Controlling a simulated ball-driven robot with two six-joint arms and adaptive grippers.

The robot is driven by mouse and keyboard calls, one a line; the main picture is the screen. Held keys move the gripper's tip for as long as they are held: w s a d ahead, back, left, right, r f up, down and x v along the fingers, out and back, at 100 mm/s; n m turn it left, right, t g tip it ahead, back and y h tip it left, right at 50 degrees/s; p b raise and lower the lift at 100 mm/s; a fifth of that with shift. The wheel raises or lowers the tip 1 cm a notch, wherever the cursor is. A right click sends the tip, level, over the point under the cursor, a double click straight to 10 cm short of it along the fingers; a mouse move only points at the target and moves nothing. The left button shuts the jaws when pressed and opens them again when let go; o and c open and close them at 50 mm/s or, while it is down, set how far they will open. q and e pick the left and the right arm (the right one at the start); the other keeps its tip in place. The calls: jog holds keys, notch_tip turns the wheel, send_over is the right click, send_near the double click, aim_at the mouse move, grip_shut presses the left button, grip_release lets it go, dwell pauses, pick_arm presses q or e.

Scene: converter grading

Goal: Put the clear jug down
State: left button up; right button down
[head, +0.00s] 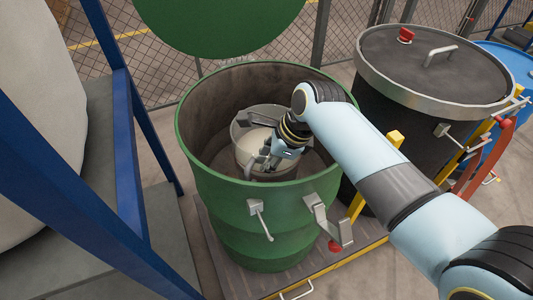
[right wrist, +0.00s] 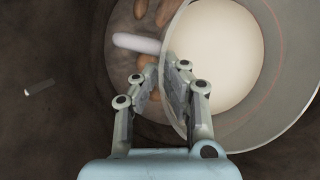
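The clear jug (head: 247,133) is inside the open green drum (head: 228,190), with pale, off-white contents. In the right wrist view the jug (right wrist: 285,75) is at the right, and its round pale contents (right wrist: 222,50) show. My right gripper (head: 268,157) reaches down into the drum at the jug's right and front side. The jug's underside is hidden. My left gripper is not in view.
A white rod-like piece (right wrist: 137,43) and several brown pieces (right wrist: 140,10) show beside the jug. A black lidded drum (head: 425,105) stands right of the green one, with a blue drum (head: 510,62) beyond. A blue frame (head: 125,150) stands at left. The green lid (head: 215,22) is behind.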

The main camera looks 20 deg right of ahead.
aim_at(267, 174)
jog(key=shift+w+f, duration=0.2)
jog(key=shift+f, duration=0.5)
notch_tip(267, 174, down, 3)
jog(key=shift+r+b, duration=0.1)
jog(key=shift+b, duration=0.6)
jog(key=c, duration=1.9)
grip_release()
jog(key=shift+s+f, duration=0.2)
jog(key=shift+c, duration=0.2)
jog(key=o, duration=0.5)
jog(key=shift+c, duration=0.2)
jog(key=p+v, duration=0.4)
jog(key=v, duration=0.8)
jog(key=shift+r, duration=0.15)
